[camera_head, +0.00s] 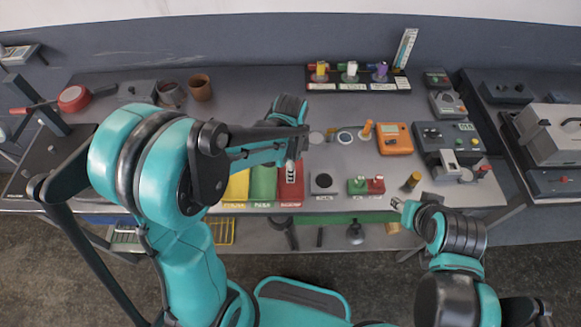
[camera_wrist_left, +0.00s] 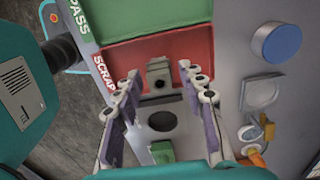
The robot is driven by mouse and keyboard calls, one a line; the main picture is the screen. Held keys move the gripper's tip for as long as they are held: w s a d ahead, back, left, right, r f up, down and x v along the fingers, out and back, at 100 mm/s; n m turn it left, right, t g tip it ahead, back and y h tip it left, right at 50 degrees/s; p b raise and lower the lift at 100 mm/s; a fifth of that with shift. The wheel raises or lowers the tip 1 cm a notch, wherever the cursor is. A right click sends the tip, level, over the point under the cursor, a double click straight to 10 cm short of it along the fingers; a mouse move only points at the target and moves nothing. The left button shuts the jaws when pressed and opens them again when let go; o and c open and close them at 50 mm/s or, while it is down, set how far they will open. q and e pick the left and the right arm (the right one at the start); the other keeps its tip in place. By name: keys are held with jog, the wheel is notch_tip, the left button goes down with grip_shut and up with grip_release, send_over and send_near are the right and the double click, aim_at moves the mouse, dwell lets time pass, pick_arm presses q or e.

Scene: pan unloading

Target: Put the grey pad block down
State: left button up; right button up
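A small grey block (camera_wrist_left: 158,76) with a dark spot, apparently the grey pad block, stands on the red SCRAP panel (camera_wrist_left: 130,50) in the left wrist view. My left gripper (camera_wrist_left: 160,78) is open, its two fingers on either side of the block with visible gaps. In the head view the left gripper (camera_head: 291,164) hangs over the red panel (camera_head: 290,194) and hides most of the block. My right gripper (camera_head: 396,204) is at the table's front edge, apart from the block; its jaws are too small to read.
A green panel (camera_head: 262,185) and a yellow panel (camera_head: 237,187) lie left of the red one. A grey plate with a dark disc (camera_head: 322,182) and a green-and-red block (camera_head: 366,186) sit to its right. An orange meter (camera_head: 393,138) stands behind.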

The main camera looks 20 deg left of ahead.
pick_arm(q)
jog(key=shift+r+p, duration=0.3)
notch_tip(320, 180, up, 11)
jog(key=p, duration=0.3)
jog(key=s+a+r+n+t, duration=0.2)
jog(key=s+n+t, duration=0.1)
jog(key=s+n, duration=0.2)
jog(key=s+a+r+n+t, duration=0.2)
jog(key=s+n+t, duration=0.2)
jog(key=n, duration=0.5)
jog(key=shift+s+a+r+n, duration=0.25)
jog(key=shift+s+a+n, duration=0.15)
jog(key=shift+s, duration=0.25)
jog(key=shift+f, duration=0.1)
notch_tip(320, 180, down, 8)
jog(key=b, duration=0.8)
